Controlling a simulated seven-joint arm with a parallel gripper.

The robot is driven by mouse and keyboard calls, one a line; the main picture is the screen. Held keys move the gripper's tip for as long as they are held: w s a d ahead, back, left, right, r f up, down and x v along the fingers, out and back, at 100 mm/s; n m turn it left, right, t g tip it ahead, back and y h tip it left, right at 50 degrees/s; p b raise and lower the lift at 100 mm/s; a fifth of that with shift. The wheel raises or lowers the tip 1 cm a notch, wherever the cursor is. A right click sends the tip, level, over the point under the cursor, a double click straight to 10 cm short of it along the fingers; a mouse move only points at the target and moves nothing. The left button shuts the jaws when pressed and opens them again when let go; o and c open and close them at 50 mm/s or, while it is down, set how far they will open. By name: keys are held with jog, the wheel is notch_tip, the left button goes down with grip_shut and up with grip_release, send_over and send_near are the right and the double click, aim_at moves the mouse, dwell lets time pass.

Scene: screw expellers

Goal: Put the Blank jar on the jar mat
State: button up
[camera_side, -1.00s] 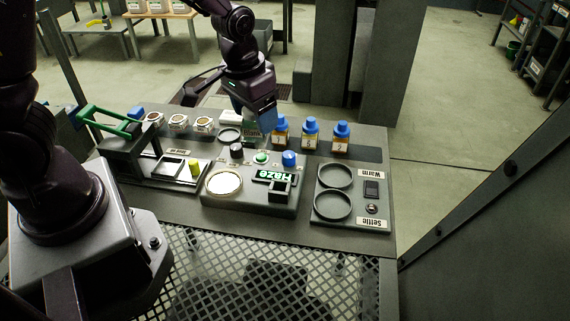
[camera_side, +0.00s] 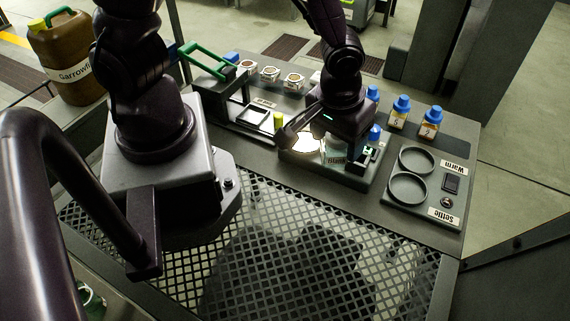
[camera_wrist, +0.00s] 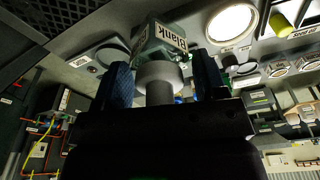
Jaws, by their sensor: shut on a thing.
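My gripper (camera_wrist: 163,85) is shut on the pale cap of the Blank jar (camera_wrist: 158,42), a clear greenish jar with a "Blank" label. In the side view the jar (camera_side: 334,152) hangs under my gripper, just right of a lit round disc (camera_side: 307,142) on the grey panel. The disc also shows in the wrist view (camera_wrist: 231,22), apart from the jar. I cannot tell whether the jar touches the panel. No mat is labelled as the jar mat, so I cannot tell which surface it is. My arm hides part of the bench behind.
Blue-capped bottles (camera_side: 400,112) stand at the back right. A tray with two round recesses (camera_side: 407,188), marked Warm and Settle, lies right. A yellow cylinder (camera_side: 278,120) and a green-handled press (camera_side: 207,62) are left. A perforated grating (camera_side: 280,240) lies in front.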

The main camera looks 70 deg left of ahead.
aim_at(322, 147)
jog(key=n, duration=0.1)
jog(key=s+n, duration=0.1)
jog(key=f+n, duration=0.1)
jog(key=n, duration=0.1)
jog(key=shift+s+a+g, duration=0.15)
jog(key=shift+s+g, duration=0.1)
jog(key=shift+g, duration=0.05)
jog(key=shift+s+a+f+n+y, duration=0.1)
jog(key=shift+a+n+y, duration=0.05)
jog(key=shift+n, duration=0.45)
jog(key=shift+s+a+n+y, duration=0.1)
jog(key=shift+n+y, duration=0.05)
jog(key=shift+n, duration=0.45)
jog(key=f+n, duration=0.2)
jog(key=n, duration=0.1)
jog(key=f+n+g, duration=0.1)
jog(key=n, duration=0.1)
jog(key=shift+s+a+f, duration=0.15)
jog(key=shift+a+f, duration=0.15)
jog(key=shift+f, duration=2.35)
jog(key=shift+f, duration=0.15)
jog(key=o, duration=1)
